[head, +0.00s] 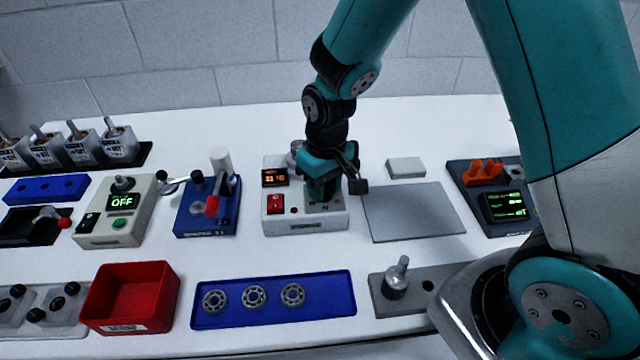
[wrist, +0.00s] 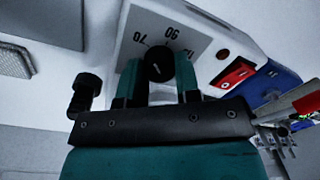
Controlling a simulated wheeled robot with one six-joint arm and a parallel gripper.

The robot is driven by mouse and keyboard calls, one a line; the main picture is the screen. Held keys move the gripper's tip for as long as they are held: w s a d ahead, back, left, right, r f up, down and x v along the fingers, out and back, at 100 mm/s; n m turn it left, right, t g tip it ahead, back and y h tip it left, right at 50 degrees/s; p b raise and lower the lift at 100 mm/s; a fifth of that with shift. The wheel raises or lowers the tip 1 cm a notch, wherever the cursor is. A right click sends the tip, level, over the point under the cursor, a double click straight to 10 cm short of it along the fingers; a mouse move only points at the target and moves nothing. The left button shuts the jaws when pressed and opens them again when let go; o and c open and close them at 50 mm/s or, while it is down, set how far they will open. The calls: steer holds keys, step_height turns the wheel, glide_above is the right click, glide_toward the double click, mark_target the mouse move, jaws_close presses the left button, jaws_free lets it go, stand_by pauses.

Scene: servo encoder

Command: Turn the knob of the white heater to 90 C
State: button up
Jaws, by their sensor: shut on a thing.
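The white heater (head: 335,220) stands in the middle of the table. It has a lit orange display (head: 274,178), too small to read surely, and a red switch (head: 275,203). My gripper (head: 320,192) points down over its right part and hides the knob in the head view. In the wrist view the black knob (wrist: 160,66) sits between the teal fingers of my gripper (wrist: 160,82), which is shut on it. The dial plate (wrist: 150,22) shows 70 and 90 beyond the knob. A pale mark shows on the knob; I cannot tell which number it meets.
A blue device (head: 207,222) with a red-tipped lever stands close on the heater's left. A grey plate (head: 412,212) lies flat on its right. A blue tray (head: 325,312) with three ring-shaped parts and a red bin (head: 128,282) lie in front.

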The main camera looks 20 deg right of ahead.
mark_target(328, 189)
steer(key=m, duration=0.4)
steer(key=shift+r+m, duration=0.1)
steer(key=shift+m, duration=0.2)
steer(key=shift+m+t+p, duration=0.3)
steer(key=shift+m+p, duration=0.1)
steer(key=shift+m, duration=1.6)
steer(key=o, duration=0.9)
steer(key=r, duration=1.1)
steer(key=r+b, duration=0.1)
steer(key=r, duration=0.5)
steer(key=shift+s+d+r, duration=0.15)
steer(key=shift+s+d, duration=0.05)
steer(key=shift+d, duration=0.15)
